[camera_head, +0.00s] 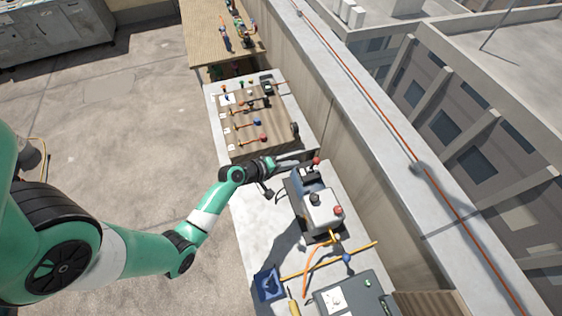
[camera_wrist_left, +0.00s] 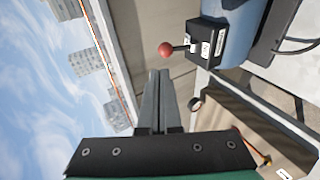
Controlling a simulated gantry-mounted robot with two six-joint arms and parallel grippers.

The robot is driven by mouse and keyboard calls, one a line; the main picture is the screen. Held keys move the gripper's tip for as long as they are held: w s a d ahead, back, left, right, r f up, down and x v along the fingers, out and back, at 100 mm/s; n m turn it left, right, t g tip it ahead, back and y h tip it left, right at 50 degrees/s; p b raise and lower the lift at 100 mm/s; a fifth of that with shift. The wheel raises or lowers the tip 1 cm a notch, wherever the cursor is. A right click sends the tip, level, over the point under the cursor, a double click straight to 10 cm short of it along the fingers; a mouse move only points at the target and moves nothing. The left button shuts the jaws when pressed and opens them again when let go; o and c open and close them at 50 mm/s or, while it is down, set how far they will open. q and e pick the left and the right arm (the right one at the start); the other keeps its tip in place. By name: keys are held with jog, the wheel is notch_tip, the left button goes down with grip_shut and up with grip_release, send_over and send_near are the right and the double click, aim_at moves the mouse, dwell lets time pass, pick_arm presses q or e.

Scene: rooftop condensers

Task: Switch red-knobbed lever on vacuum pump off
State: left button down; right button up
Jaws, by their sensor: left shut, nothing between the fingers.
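The vacuum pump (camera_head: 318,207) is a light grey body with a dark end, standing on a pale bench top. Its red-knobbed lever (camera_head: 317,160) sticks out at the far end. In the left wrist view the red knob (camera_wrist_left: 165,49) is on a short dark stem from a black switch box (camera_wrist_left: 207,43) with white labels. My left gripper (camera_head: 306,160) is shut and empty, its tips close to the knob in the head view. In the left wrist view the closed fingertips (camera_wrist_left: 158,72) appear just below the knob; a small gap shows. My right gripper is not in view.
A wooden board (camera_head: 258,128) with several coloured valve levers lies beyond the pump. A second red cap (camera_head: 338,210) sits on the pump's near end. A blue holder (camera_head: 268,283), orange hoses and a grey case (camera_head: 350,297) are nearer. A parapet wall (camera_head: 400,160) runs along the right.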

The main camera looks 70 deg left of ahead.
pick_arm(q)
jog(key=v, duration=0.4)
jog(key=shift+s+r, duration=0.1)
jog(key=shift+r, duration=0.1)
dwell(0.3)
